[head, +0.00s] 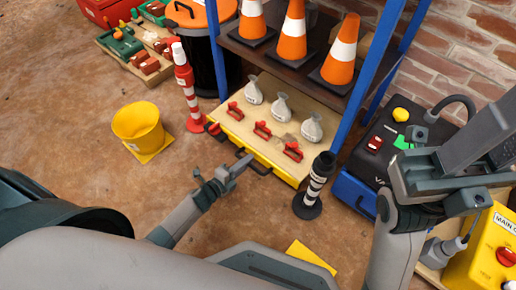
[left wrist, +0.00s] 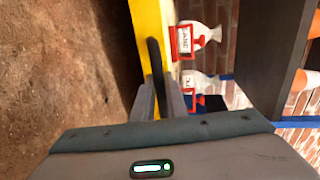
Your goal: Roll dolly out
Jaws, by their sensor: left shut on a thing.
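The dolly (head: 243,139) is a low flat deck with a yellow front edge and black handles, under the blue-framed shelf. Several white bags (head: 282,106) and red clamp-like pieces (head: 262,130) stand on it. My left gripper (head: 243,163) is at the dolly's front edge, shut on a black handle. In the left wrist view the handle (left wrist: 155,62) runs between the fingers, beside the yellow edge (left wrist: 150,25). My right gripper (head: 462,150) is at the right, close to the camera; its fingers cannot be made out clearly.
A black-and-white post (head: 314,186) stands just right of the dolly's front. A red-and-white post (head: 186,85) stands left, with a yellow bucket (head: 139,125) farther left. Orange cones (head: 292,32) sit on the shelf above. A black case (head: 385,140) is at right. The floor in front is mostly open.

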